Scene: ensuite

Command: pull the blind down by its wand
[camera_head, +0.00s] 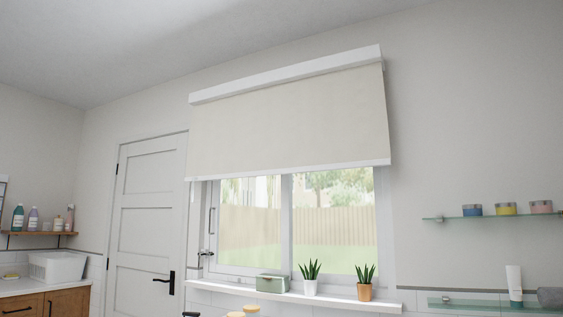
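The cream roller blind (285,120) hangs from a white headbox (290,74) on the wall. It covers the upper part of the window (335,228), and its white bottom rail (290,171) sits above the garden view. A thin upright bar (211,221) shows below the left end of the rail, by the window frame. I cannot tell whether it is the wand or a window handle. No other wand is clear to me. Neither of my grippers is in view.
On the sill (350,301) stand a green box (272,283), a plant in a white pot (310,287) and a plant in an orange pot (364,291). Glass shelves (500,216) with jars are on the right. A white door (145,230) is left of the window.

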